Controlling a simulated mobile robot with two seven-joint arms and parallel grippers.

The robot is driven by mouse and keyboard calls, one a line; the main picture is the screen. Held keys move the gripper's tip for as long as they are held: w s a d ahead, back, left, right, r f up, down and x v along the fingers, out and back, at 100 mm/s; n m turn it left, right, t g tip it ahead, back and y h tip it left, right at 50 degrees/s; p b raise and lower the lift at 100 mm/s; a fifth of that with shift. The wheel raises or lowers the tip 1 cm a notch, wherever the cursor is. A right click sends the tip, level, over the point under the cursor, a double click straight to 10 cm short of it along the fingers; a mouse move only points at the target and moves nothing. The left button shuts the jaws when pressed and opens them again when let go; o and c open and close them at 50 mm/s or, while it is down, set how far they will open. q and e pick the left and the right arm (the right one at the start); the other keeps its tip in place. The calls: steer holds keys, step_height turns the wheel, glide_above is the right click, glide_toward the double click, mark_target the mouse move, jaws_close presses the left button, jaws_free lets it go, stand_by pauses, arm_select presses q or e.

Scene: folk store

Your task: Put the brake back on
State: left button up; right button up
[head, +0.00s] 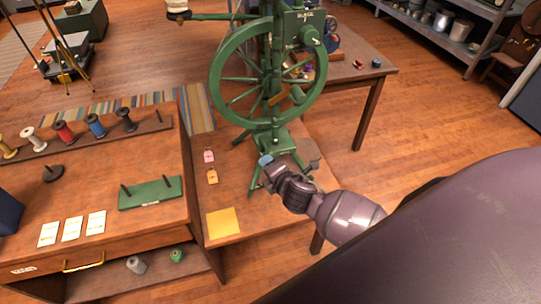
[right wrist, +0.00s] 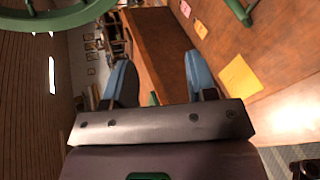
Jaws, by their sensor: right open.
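The green spinning wheel (head: 216,80) stands upright on the low wooden stand, and part of its rim shows at the top left of the right wrist view (right wrist: 60,20). A small wooden piece (head: 278,98) shows at the wheel's lower spokes; I cannot tell if it is the brake. My right gripper (head: 289,163) is in front of the wheel's green base, at its lower right. In the right wrist view its two blue fingers (right wrist: 160,80) are spread with nothing between them. My left gripper is not in view.
A wooden cabinet (head: 130,230) at the left holds a rack of thread spools (head: 95,127) and a green peg board (head: 150,193). Pink (head: 208,156) and orange (head: 212,177) tags and a yellow sheet (head: 223,222) lie near the wheel. A table (head: 375,80) stands behind.

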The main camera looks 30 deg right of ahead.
mark_target(270, 153)
steer(key=w+d+f+n, duration=0.1)
steer(key=w+f+n, duration=0.1)
steer(key=n, duration=0.1)
steer(key=w+d+f+n+h+b, duration=0.1)
steer(key=w+d+f+n, duration=0.1)
steer(key=w+n, duration=0.1)
steer(key=w+d+f+n+h+b, duration=0.1)
steer(key=w+d+n, duration=0.1)
steer(key=w+n, duration=0.1)
steer(key=shift+w+d+f+n, duration=0.15)
steer(key=shift+f+n, duration=0.25)
steer(key=shift+n, duration=0.3)
steer(key=shift+w+d+f, duration=0.1)
steer(key=shift+w+d, duration=0.05)
steer(key=shift+w, duration=0.3)
steer(key=shift+c, duration=0.5)
jaws_close()
